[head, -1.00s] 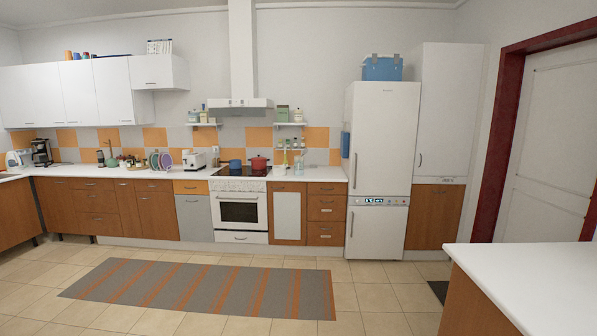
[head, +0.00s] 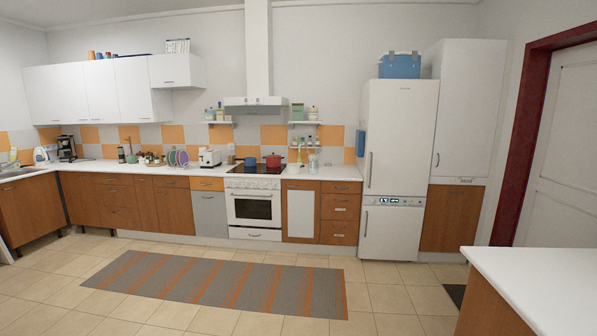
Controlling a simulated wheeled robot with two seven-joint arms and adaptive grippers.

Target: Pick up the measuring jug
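A small clear vessel (head: 313,163) stands on the counter to the right of the stove, near the wall. It may be the measuring jug, but it is too small and far off to be sure. No other thing in view is clearly a measuring jug. Neither of my grippers is in view.
A striped rug (head: 222,283) lies on open tiled floor before the counter (head: 330,174). The stove (head: 254,207) holds a red pot (head: 273,161) and a blue pot (head: 250,162). The fridge (head: 397,165) is to the right. A white-topped counter (head: 555,285) blocks the near right.

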